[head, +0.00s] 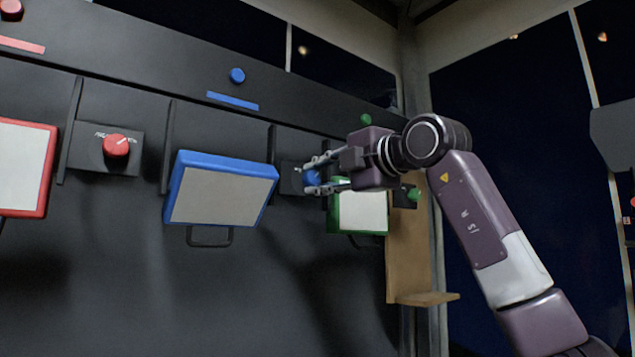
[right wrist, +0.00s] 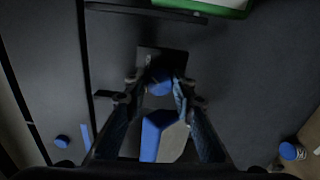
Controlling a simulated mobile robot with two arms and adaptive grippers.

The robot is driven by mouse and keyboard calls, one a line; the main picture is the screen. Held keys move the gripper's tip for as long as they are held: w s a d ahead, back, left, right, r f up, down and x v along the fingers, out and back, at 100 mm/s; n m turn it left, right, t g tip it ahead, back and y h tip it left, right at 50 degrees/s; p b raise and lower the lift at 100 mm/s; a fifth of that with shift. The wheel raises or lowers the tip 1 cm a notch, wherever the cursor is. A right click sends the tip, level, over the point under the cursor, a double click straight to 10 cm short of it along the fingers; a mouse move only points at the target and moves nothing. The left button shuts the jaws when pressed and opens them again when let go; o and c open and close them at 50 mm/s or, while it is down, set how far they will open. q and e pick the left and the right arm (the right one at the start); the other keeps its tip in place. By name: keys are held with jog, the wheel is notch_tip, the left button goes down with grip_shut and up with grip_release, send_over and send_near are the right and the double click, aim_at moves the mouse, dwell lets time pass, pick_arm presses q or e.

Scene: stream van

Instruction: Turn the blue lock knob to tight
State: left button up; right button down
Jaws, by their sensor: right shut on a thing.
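The blue lock knob (head: 312,177) sits on a small dark plate on the wall, just right of the blue-framed panel (head: 222,190). My right gripper (head: 314,174) reaches in from the right and is shut on the knob, one finger above it and one below. In the right wrist view the knob (right wrist: 159,86) shows between the fingertips (right wrist: 158,82), in front of its dark plate (right wrist: 160,58). The fingers hide part of the knob and of the plate's markings, so its pointer cannot be read. My left gripper is not in view.
A green-framed panel (head: 361,212) hangs right behind my gripper. A red knob (head: 116,146) and red-framed panel (head: 24,166) are at left. A blue button (head: 237,75) with a blue strip is above. A wooden shelf (head: 428,298) sticks out at lower right.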

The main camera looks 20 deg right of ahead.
jog(key=shift+m, duration=0.6)
jog(key=c, duration=1.6)
grip_release()
jog(key=shift+d, duration=0.1)
jog(key=v, duration=1.2)
